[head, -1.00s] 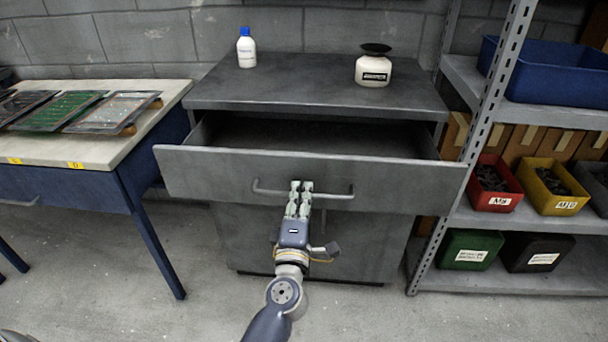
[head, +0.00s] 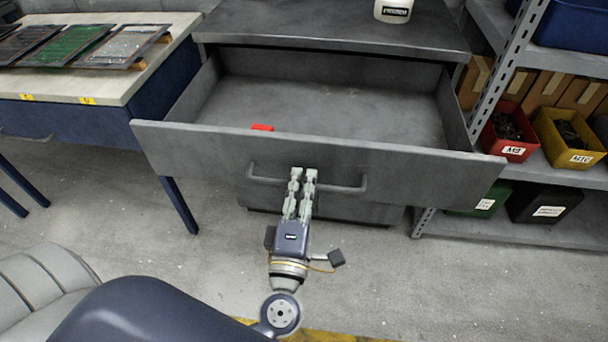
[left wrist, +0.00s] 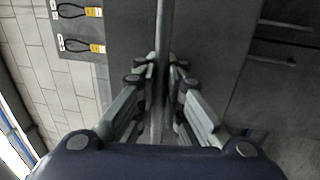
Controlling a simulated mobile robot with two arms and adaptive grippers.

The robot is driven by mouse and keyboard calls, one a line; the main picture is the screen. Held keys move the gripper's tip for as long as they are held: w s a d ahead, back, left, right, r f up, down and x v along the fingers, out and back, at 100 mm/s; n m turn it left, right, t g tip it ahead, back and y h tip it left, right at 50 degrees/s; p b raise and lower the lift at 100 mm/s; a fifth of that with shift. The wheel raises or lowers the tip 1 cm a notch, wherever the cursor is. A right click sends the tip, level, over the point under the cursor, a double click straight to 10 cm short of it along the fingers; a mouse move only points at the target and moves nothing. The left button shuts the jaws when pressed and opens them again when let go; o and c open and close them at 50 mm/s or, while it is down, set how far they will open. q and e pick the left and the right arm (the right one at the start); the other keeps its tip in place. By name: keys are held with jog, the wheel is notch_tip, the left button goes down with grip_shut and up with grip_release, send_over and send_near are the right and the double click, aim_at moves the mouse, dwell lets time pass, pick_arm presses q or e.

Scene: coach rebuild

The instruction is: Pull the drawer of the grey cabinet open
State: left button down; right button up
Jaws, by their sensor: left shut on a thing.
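The grey cabinet (head: 330,25) stands against the back wall with its wide top drawer (head: 400,170) pulled well out. The drawer's bar handle (head: 345,188) runs across its front. My left gripper (head: 304,174) is shut on the handle near its middle. In the left wrist view the handle bar (left wrist: 161,60) runs between the two fingers of my left gripper (left wrist: 162,75). A small red thing (head: 262,127) shows inside the drawer, just behind its front panel, which hides part of it. My right gripper is not in view.
A workbench (head: 150,60) with several boards stands at left. A metal shelf rack (head: 520,90) with red (head: 510,140) and yellow (head: 565,140) bins stands close to the drawer's right end. A white container (head: 393,10) is on the cabinet top. Floor in front is mostly clear.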

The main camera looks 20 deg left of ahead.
pick_arm(q)
jog(key=shift+f, duration=0.15)
jog(key=c, duration=1.7)
grip_release()
jog(key=v, duration=1.2)
